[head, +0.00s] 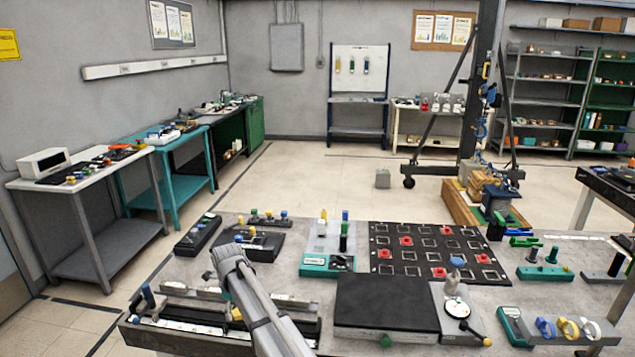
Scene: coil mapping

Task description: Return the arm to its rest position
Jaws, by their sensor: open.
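My grey arm shows in the head view, rising from the bottom edge over the front left of the workbench (222,302). It slants up and left to a rounded end above the bench. I cannot make out gripper fingers at that end, and my gripper is not visible. The arm hides part of the long rail fixture (185,293) beneath it.
The bench holds a black board with red pieces (425,243), a dark flat box (385,300), a dial gauge stand (457,309) and a teal-based ring holder (560,328). Side tables (92,210) stand left. Open floor (310,180) lies behind the bench.

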